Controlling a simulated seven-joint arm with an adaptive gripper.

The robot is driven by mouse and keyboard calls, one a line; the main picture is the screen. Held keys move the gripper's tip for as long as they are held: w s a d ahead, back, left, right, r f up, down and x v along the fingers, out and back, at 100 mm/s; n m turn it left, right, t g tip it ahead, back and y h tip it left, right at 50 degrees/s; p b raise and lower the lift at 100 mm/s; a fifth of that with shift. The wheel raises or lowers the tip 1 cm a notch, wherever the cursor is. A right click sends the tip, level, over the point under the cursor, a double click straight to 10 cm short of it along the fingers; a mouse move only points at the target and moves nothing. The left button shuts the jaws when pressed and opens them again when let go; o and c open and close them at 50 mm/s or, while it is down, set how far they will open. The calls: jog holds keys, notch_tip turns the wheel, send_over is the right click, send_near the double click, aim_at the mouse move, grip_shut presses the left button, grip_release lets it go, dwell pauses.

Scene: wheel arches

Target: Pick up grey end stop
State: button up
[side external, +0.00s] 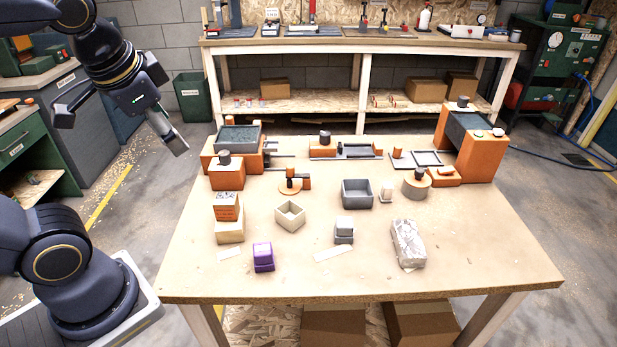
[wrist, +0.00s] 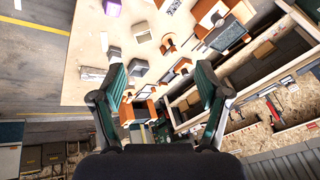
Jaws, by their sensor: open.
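A small grey block (side external: 344,230), which looks like the grey end stop, stands on the table near the front middle. It also shows in the wrist view as a small grey shape (wrist: 113,53), left of the middle. My gripper (side external: 120,125) is in the air at the upper left of the side view, off the table's left side and far from the block. Its two fingers are spread wide with nothing between them, and they also show in the wrist view (wrist: 160,72).
A purple block (side external: 263,257) and a silver wrapped packet (side external: 408,243) flank the grey block. A grey open bin (side external: 343,203) and a beige open box (side external: 290,216) stand behind it. Orange fixtures (side external: 226,175) line the back. The table's front strip is clear.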

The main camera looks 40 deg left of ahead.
jog(key=w+a+m+g+y, duration=0.25)
jog(key=w+m+y, duration=0.25)
jog(key=w, duration=0.6)
jog(key=w+d+f+m+t+y, duration=0.2)
jog(key=w+d+f+m+y, duration=0.4)
jog(key=w+d+f, duration=0.45)
jog(key=w+d+f+m+t, duration=0.2)
jog(key=d+f+m+t, duration=0.65)
jog(key=d+f, duration=0.65)
jog(key=m+t+h, duration=0.1)
jog(key=m, duration=0.5)
send_near(345, 230)
jog(key=x, duration=1.2)
jog(key=shift+d, duration=0.1)
